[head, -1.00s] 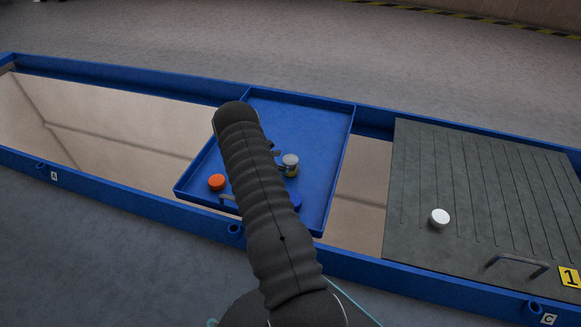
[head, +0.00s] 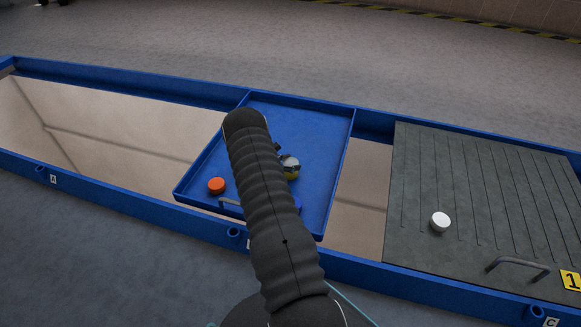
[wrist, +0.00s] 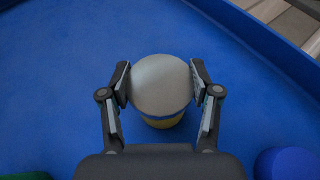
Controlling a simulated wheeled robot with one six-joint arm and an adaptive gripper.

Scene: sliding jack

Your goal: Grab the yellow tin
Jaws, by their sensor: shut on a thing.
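The yellow tin (wrist: 163,121) has a grey lid and a yellow side, and is in the middle of the wrist view. It shows only partly in the head view (head: 292,171), beside my arm. My gripper (wrist: 160,84) has one finger on each side of the tin and is shut on it. The tin is over the blue tray (head: 318,130); I cannot tell whether it still touches the tray floor. My arm hides part of the tray in the head view.
An orange round thing (head: 216,186) sits on the tray left of my arm. A blue round thing (wrist: 287,163) and a green one (wrist: 25,176) show at the wrist view's lower corners. A white round thing (head: 440,221) sits on the grey ribbed cover (head: 480,180) at right.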

